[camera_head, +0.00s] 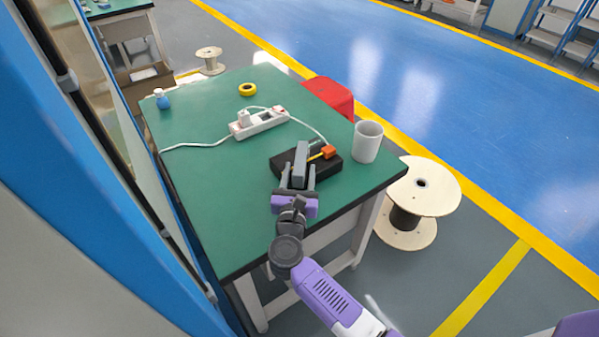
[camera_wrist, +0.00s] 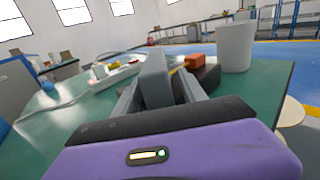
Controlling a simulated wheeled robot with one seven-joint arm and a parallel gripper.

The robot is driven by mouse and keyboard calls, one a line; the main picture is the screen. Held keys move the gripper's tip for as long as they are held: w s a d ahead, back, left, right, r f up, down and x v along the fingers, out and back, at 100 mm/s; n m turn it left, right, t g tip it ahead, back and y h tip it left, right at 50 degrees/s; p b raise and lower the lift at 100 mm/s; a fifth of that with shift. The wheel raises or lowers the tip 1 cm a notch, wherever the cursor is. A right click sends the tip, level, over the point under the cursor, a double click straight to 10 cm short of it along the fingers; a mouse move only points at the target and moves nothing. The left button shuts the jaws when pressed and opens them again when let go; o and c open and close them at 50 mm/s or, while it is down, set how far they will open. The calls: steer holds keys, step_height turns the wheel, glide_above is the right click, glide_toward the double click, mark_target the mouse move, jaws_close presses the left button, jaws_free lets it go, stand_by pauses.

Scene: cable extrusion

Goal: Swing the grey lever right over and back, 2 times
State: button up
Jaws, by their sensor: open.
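The grey lever (camera_head: 301,158) stands up from a black box (camera_head: 279,162) near the front right of the green table. An orange block (camera_head: 328,152) sits at the box's right end, with a yellow strip beside it. My gripper (camera_head: 298,174) is open at the lever, one finger on each side. In the wrist view the lever (camera_wrist: 153,80) rises between the two fingers (camera_wrist: 158,95). I cannot tell whether either finger touches it. The lever's lower part is hidden by my gripper.
A white cup (camera_head: 367,142) stands just right of the box. A white power strip (camera_head: 259,123) with a cable lies behind it. A yellow tape roll (camera_head: 247,89) and a blue bottle (camera_head: 162,99) are farther back. The table's (camera_head: 205,200) left front is clear.

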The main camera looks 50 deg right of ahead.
jaws_close()
stand_by(1.3)
